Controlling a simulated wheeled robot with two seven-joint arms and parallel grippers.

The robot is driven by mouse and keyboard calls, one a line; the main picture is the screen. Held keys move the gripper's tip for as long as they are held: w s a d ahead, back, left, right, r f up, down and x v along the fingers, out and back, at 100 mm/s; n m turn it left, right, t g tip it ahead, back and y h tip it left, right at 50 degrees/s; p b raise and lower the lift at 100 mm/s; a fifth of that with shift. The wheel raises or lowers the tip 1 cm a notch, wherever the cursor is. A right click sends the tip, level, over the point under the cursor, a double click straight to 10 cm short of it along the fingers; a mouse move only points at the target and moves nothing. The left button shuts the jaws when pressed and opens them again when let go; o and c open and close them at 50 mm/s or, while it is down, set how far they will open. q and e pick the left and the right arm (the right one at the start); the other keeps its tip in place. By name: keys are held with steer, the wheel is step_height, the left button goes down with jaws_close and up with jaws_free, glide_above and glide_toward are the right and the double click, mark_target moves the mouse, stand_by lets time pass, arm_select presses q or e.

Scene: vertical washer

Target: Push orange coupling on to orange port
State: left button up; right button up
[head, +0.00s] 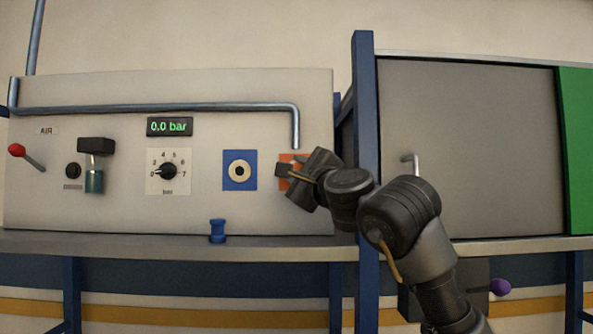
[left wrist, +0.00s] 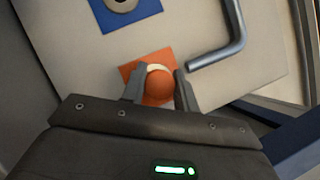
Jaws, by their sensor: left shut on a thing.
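The orange port (head: 287,158) is a square orange plate on the right of the light panel, mostly hidden behind my left gripper (head: 290,176) in the head view. In the left wrist view my left gripper (left wrist: 159,76) is shut on the round orange coupling (left wrist: 158,89), with one finger on each side. The coupling is in front of the orange port plate (left wrist: 132,73), and a pale ring shows just beyond it. I cannot tell how far the coupling sits on the port. My right gripper is not in view.
A blue port (head: 240,170) is left of the orange one, and a blue coupling (head: 217,231) stands on the shelf. A bent metal pipe (head: 295,125) runs down close above the orange port. A blue post (head: 364,160) stands right of the panel. The display reads 0.0 bar.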

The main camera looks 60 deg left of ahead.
arm_select(q)
steer(key=shift+b, duration=0.3)
stand_by(0.4)
steer(key=shift+b, duration=0.45)
stand_by(1.3)
steer(key=shift+w+a, duration=0.25)
steer(key=shift+a, duration=0.2)
stand_by(0.3)
steer(key=o, duration=1)
steer(key=shift+d+f, duration=0.15)
steer(key=shift+d, duration=0.1)
steer(key=shift+b+v, duration=2.3)
steer(key=shift+v, duration=2.85)
